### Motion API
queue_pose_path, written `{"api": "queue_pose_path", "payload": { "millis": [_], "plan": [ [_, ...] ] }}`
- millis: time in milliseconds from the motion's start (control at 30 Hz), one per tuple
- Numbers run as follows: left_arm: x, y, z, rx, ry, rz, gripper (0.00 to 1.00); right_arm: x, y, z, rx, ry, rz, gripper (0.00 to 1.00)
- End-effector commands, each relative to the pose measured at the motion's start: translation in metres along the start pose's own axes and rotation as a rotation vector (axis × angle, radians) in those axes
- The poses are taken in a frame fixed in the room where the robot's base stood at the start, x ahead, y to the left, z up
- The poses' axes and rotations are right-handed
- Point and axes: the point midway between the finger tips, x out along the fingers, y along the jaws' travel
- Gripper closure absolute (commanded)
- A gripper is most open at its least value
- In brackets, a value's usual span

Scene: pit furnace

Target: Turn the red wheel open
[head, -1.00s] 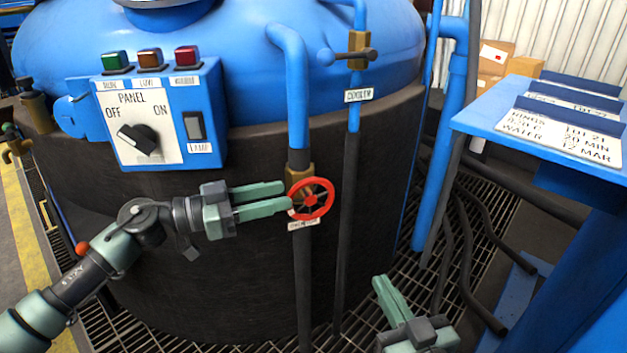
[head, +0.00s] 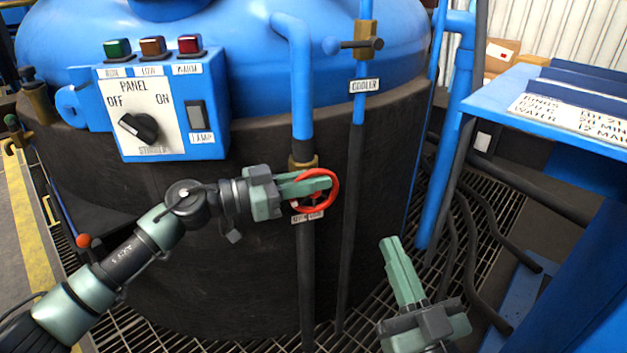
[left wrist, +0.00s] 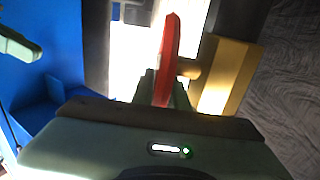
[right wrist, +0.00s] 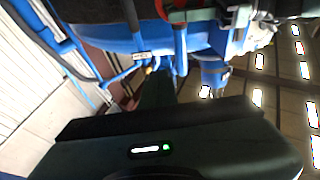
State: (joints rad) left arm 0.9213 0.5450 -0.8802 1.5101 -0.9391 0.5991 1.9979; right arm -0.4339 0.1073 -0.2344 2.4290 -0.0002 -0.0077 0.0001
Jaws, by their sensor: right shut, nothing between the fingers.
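The red wheel (head: 335,188) is a handwheel on a brass valve (head: 303,161) in the vertical pipe on the front of the blue tank. My left gripper (head: 322,183) is at the wheel, its fingers covering part of it. In the left wrist view the wheel (left wrist: 168,55) shows edge-on, with its rim between the two fingers (left wrist: 163,92), which look shut on it. The brass valve body (left wrist: 222,75) is just to its right. My right gripper (head: 392,245) is shut and empty, low in front of the tank, away from the wheel.
A control panel (head: 172,148) with a black knob and coloured lamps is left of the pipe. A second pipe with a brass valve (head: 366,40) and a "COOLER" label runs to the right. A blue stand (head: 490,95) is at right. Black hoses (head: 470,255) lie over the floor grating.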

Motion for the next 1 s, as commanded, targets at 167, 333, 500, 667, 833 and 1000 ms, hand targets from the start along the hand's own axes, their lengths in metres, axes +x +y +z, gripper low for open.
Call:
{"api": "queue_pose_path", "payload": {
  "millis": [167, 333, 500, 667, 833, 1000],
  "plan": [
    [0.0, 0.0, 0.0, 0.0, 0.0, 0.0, 1.0, 0.0, 0.0, 0.0, 0.0, -0.001, 0.0, 1.0],
    [-0.001, 0.0, 0.002, -0.003, 0.013, 0.0, 1.0, -0.001, 0.0, -0.001, 0.0, 0.012, 0.0, 1.0],
    [-0.002, 0.001, 0.004, -0.005, 0.069, 0.0, 1.0, -0.002, -0.003, -0.025, 0.006, 0.142, -0.007, 1.0],
    [-0.004, 0.001, 0.006, -0.007, 0.165, 0.0, 1.0, -0.013, -0.007, -0.059, 0.015, 0.341, -0.015, 1.0],
    [-0.007, 0.001, 0.007, -0.008, 0.286, 0.0, 1.0, -0.042, -0.011, -0.104, 0.031, 0.624, -0.025, 1.0],
    [-0.01, 0.0, 0.008, -0.006, 0.399, -0.001, 1.0, -0.088, -0.013, -0.14, 0.051, 0.925, -0.031, 1.0]
  ]
}}
